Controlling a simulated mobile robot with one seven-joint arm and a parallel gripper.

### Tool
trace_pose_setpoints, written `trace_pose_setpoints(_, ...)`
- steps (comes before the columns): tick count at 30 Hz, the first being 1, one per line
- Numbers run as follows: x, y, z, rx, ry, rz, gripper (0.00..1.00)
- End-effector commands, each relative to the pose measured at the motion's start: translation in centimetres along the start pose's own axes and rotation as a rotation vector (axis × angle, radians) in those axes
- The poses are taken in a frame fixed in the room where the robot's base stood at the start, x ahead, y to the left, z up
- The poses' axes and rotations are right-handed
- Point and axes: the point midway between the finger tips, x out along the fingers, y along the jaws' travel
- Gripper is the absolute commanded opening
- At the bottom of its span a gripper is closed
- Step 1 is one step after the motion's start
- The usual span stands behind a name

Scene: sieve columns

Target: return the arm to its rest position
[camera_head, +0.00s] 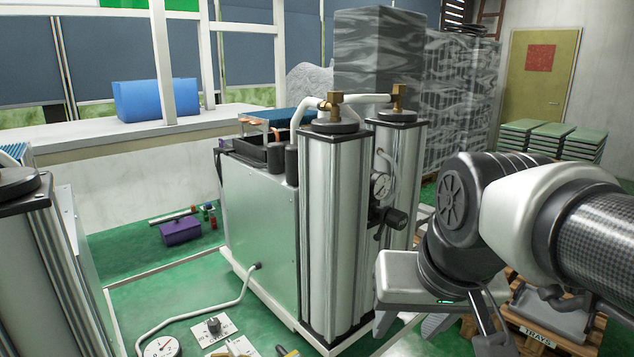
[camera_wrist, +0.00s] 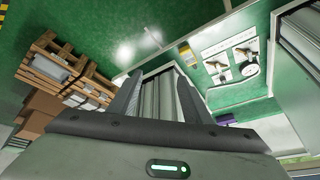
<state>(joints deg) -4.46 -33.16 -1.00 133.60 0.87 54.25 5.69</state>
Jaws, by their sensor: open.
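My arm reaches in from the right in the head view, bent down at the wrist. My gripper (camera_head: 437,322) is at the lower right, in front of and to the right of the sieve column machine (camera_head: 331,230). In the wrist view my gripper (camera_wrist: 158,100) shows two grey fingers spread apart with nothing between them. Behind the fingers, the silvery ribbed columns (camera_wrist: 162,88) show, apart from the fingertips as far as I can tell.
A wooden pallet with trays (camera_wrist: 62,68) stands on the green floor near my gripper. Wrapped stacks (camera_head: 380,55) stand behind the machine. A second column unit (camera_head: 35,270) is at the left. A purple box (camera_head: 181,231) lies on the floor.

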Motion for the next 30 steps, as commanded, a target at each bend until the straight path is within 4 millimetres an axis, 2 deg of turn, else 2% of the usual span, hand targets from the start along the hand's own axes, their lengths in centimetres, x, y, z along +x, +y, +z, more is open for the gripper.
trace_pose_setpoints(6,0.5,2.5,4.8,-0.054,0.058,0.049,0.45)
trace_pose_setpoints(9,-2.3,2.2,3.4,-0.059,0.055,0.048,0.45)
trace_pose_setpoints(21,-10.0,1.6,-0.3,-0.057,0.053,0.047,0.45)
trace_pose_setpoints(24,-11.0,1.5,-0.7,-0.057,0.053,0.047,0.45)
trace_pose_setpoints(30,-10.9,1.5,-0.7,-0.056,0.053,0.046,0.45)
